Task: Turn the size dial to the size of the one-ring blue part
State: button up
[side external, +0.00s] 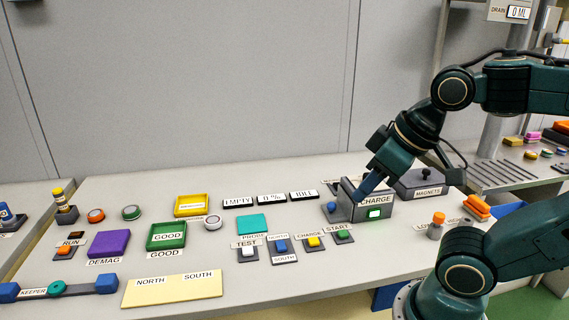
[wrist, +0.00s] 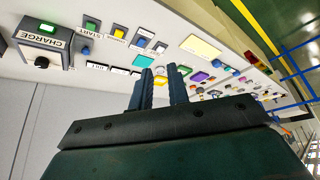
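No dial with a readable size label shows, and no blue part with one clear ring can be picked out. A dark round knob (wrist: 42,62) sits on the CHARGE box in the wrist view. The grey CHARGE box (side external: 345,209) has a lit green display in the side view. My gripper (side external: 363,194) appears in front of the box's left part there; I cannot tell whether it touches. In the wrist view my gripper (wrist: 163,76) has two blue fingers apart with nothing between them, so it is open and empty.
A small blue button (side external: 331,207) is beside the CHARGE box. Buttons TEST, CHARGE and START (side external: 342,236) stand in front. Purple (side external: 108,243), green (side external: 166,237) and yellow (side external: 194,206) trays lie left. A dark MAGNETS box (side external: 421,183) stands behind right. A blue-ended KEEPER bar (side external: 57,289) lies front left.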

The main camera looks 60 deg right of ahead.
jog(key=o, duration=0.7)
jog(key=shift+w+d+r+m, duration=0.2)
jog(key=shift+w+m, duration=0.1)
jog(key=shift+o, duration=0.3)
jog(key=w+d+r+m+g+h, duration=0.1)
jog(key=w+d+r+m, duration=0.1)
jog(key=w+d+m, duration=0.4)
jog(key=shift+w+d+r+m+g, duration=0.25)
jog(key=shift+w+r+m+g, duration=0.05)
jog(key=shift+w+r+g, duration=0.1)
jog(key=w+d+m+g, duration=0.2)
jog(key=w+d+m, duration=0.4)
jog(key=d, duration=0.4)
jog(key=s+d+f+m, duration=0.1)
jog(key=d+f+m, duration=0.2)
jog(key=d, duration=0.5)
jog(key=s+d+f+m+g, duration=0.1)
jog(key=d+f+m, duration=0.2)
jog(key=d+m, duration=0.2)
jog(key=d+f+m+y, duration=0.1)
jog(key=d+f+m, duration=0.2)
jog(key=d, duration=0.8)
jog(key=shift+s+f+m+g, duration=0.2)
jog(key=shift+s+m+g, duration=0.2)
jog(key=shift+m, duration=0.7)
jog(key=shift+a+f, duration=0.1)
jog(key=shift+f, duration=6.75)
